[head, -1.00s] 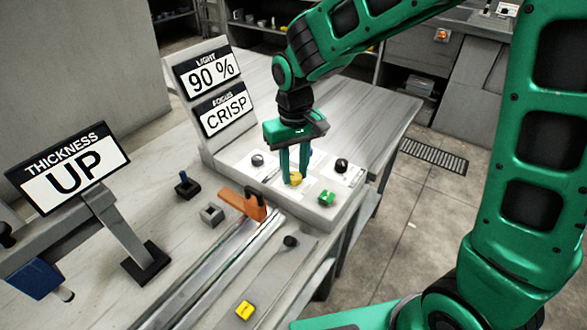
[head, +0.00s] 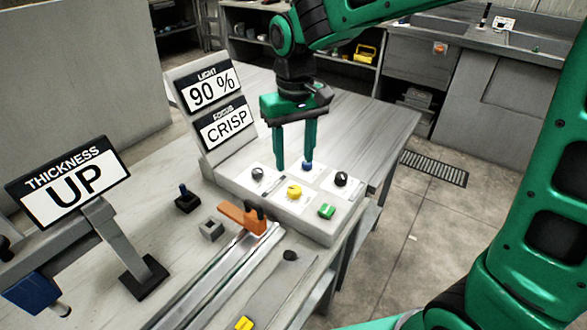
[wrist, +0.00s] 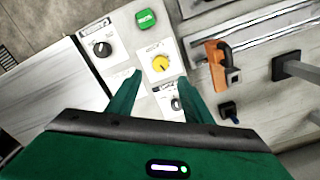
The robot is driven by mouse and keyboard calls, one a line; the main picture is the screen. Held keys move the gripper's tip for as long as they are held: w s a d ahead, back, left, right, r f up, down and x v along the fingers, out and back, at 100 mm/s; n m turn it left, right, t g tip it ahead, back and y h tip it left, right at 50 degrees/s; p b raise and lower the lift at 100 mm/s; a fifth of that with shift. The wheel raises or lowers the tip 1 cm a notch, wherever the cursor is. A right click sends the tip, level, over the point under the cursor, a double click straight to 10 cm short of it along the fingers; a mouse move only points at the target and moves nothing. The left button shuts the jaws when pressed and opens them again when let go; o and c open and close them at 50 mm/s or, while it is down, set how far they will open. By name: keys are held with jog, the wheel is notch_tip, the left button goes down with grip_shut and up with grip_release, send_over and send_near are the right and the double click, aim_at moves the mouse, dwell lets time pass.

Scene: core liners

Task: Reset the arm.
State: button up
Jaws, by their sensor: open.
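My green gripper (head: 294,165) hangs above the grey control panel (head: 330,232) with its fingers pointing down, apart and empty. The yellow knob (head: 294,191) sits on the panel just below and in front of the fingertips, with clear space around it. In the wrist view, the yellow knob (wrist: 161,63) shows beyond the open fingers (wrist: 160,82). My arm reaches in from the upper right of the head view. A blue knob (head: 307,166) is partly hidden behind a finger.
Black knobs (head: 341,179) and (head: 257,173) and a green button (head: 326,211) are on the panel. An orange clamp (head: 243,217) stands by a metal rail. Signs read "90 %", "CRISP" and "UP".

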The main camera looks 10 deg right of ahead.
jog(key=shift+r, duration=0.9)
jog(key=s+d+m, duration=0.2)
jog(key=s+d, duration=0.2)
jog(key=d, duration=0.6)
jog(key=s+d+m, duration=0.3)
jog(key=s+d, duration=0.1)
jog(key=d, duration=0.6)
jog(key=s+d+f+m, duration=0.2)
jog(key=s+d, duration=0.3)
jog(key=s, duration=0.2)
jog(key=s+d+f+m, duration=0.1)
jog(key=s+d+m, duration=0.1)
jog(key=s+d, duration=0.3)
jog(key=s, duration=0.3)
jog(key=shift+s+d+f, duration=0.25)
jog(key=shift+d+f, duration=0.05)
jog(key=shift+f, duration=0.1)
